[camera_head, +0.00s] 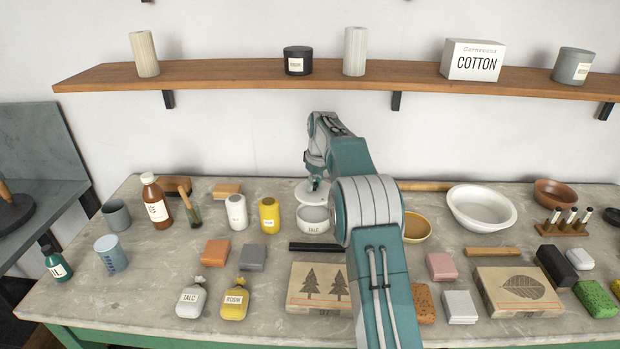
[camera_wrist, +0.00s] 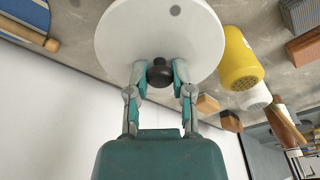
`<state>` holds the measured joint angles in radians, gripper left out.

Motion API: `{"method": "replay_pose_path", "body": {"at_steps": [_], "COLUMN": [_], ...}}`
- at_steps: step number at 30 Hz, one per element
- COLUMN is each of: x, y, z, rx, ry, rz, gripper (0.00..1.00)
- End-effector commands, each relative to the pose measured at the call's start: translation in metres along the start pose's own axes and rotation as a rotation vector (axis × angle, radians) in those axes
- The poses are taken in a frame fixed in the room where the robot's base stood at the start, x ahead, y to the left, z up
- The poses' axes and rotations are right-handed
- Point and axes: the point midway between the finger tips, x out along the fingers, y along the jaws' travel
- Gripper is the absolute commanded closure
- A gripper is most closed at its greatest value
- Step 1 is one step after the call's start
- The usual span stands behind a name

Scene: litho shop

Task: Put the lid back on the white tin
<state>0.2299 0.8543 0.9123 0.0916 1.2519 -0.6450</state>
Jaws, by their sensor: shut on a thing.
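In the wrist view my gripper (camera_wrist: 159,74) is shut on the dark knob of the lid (camera_wrist: 160,28). The lid hides the tin there.
A yellow shaker (camera_head: 269,216) and a white shaker (camera_head: 236,212) stand left of the tin. A dark bar (camera_head: 316,247) lies in front. An ochre bowl (camera_head: 416,228) is to the right. A wooden shelf (camera_head: 230,75) runs along the wall behind.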

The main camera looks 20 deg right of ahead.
Motion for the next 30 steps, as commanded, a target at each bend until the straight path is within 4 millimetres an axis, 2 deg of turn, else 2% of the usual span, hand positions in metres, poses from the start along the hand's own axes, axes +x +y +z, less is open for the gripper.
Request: {"method": "replay_pose_path", "body": {"at_steps": [21,30], "x": [0.056,0.063], "y": [0.0,0.0], "z": [0.008,0.009], "rx": [0.0,0.0], "ry": [-0.002,-0.001], "rz": [-0.001,-0.001], "gripper": [1.0,1.0]}}
